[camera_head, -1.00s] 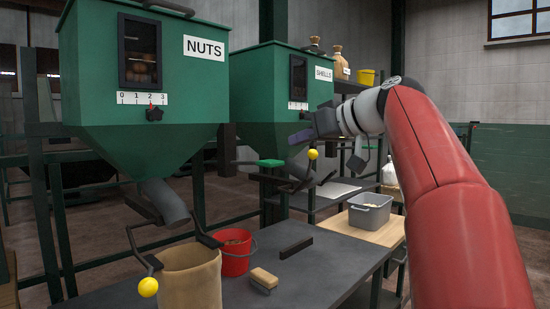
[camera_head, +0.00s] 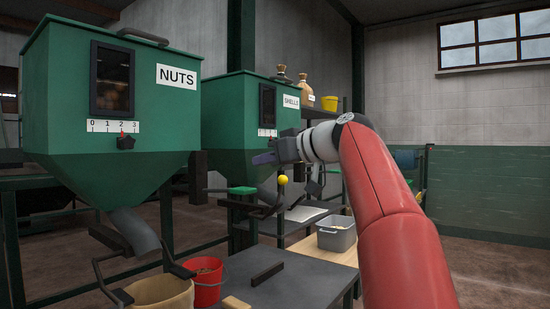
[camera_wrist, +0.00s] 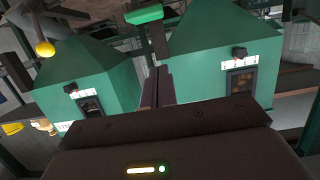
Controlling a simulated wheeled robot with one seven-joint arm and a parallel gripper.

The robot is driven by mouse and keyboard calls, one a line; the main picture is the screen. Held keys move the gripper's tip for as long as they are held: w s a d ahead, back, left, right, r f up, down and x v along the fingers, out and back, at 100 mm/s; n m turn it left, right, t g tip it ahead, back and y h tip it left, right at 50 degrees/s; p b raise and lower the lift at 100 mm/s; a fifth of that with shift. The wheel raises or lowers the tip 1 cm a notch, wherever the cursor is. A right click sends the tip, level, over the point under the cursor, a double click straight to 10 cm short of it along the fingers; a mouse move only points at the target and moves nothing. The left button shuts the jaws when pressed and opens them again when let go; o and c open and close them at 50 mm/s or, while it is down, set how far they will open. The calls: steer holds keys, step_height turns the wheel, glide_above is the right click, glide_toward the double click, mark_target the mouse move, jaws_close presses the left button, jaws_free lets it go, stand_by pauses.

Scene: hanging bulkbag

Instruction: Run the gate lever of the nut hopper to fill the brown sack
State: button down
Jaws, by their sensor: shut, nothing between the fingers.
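The nut hopper (camera_head: 110,165) is the green box labelled NUTS at left; its red pointer is near 2 on a 0–3 scale. Its grey spout (camera_head: 135,232) points down toward the open brown sack (camera_head: 160,294), which is cut off by the bottom edge. Dark hooked arms stand at the sack's rim. A green-handled lever (camera_head: 242,190) sticks out between the hoppers; which hopper it belongs to is unclear. My gripper (camera_head: 263,159) is shut and empty, raised in front of the shells hopper. In the wrist view its fingers (camera_wrist: 158,86) are together, apart from the green handle (camera_wrist: 144,15).
The shells hopper (camera_head: 238,115) stands behind, with a yellow ball knob (camera_head: 283,180) near its spout. A red bucket (camera_head: 207,285), a dark bar (camera_head: 267,273) and a brush-like block (camera_head: 236,303) are on the dark table. A grey bin (camera_head: 336,236) stands beyond. The right side is open floor.

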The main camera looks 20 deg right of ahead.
mark_target(249, 190)
steer(key=w+a+f, duration=0.1)
steer(key=w, duration=0.1)
steer(key=w+a+f, duration=0.2)
steer(key=shift+f, duration=0.25)
steer(key=shift+d+f+b, duration=0.1)
steer(key=shift+f+b, duration=0.4)
steer(key=shift+f, duration=0.35)
steer(key=shift+f, duration=0.1)
